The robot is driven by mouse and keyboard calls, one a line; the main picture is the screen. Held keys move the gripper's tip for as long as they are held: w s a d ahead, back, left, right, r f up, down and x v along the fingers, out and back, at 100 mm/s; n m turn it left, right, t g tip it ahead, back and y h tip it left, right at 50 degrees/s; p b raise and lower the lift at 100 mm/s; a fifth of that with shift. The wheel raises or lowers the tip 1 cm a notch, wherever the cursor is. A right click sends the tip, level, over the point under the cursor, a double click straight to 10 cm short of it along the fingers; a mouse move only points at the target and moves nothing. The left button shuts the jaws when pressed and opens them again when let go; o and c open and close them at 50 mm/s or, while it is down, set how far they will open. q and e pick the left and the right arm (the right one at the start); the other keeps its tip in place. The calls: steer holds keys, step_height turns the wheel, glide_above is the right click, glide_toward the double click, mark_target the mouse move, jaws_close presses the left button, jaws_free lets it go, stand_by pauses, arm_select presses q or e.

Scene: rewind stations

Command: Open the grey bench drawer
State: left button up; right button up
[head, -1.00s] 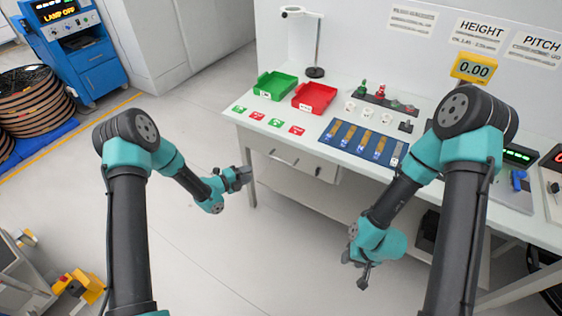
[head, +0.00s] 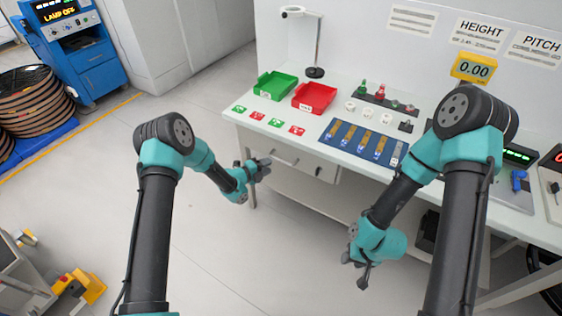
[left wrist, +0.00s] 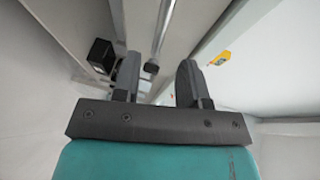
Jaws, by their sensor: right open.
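The grey bench drawer (head: 309,165) is under the near left part of the white bench top, and its front looks shut. Its bar handle (head: 285,159) runs along the front. My left gripper (head: 265,165) is open at the left end of the drawer front. In the left wrist view a metal bar (left wrist: 163,32), likely the handle, lies beyond and between the spread fingers (left wrist: 159,78). I cannot tell whether they touch it. My right gripper (head: 358,274) is open and empty, low in front of the bench.
The bench top holds a green tray (head: 262,92), a red tray (head: 331,104) and a blue mat (head: 338,140). The floor (head: 230,260) between my arms is clear.

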mark_target(281, 160)
arm_select(q)
steer(key=x, duration=0.8)
steer(key=shift+a, duration=0.1)
steer(key=shift+c, duration=0.4)
jaws_close()
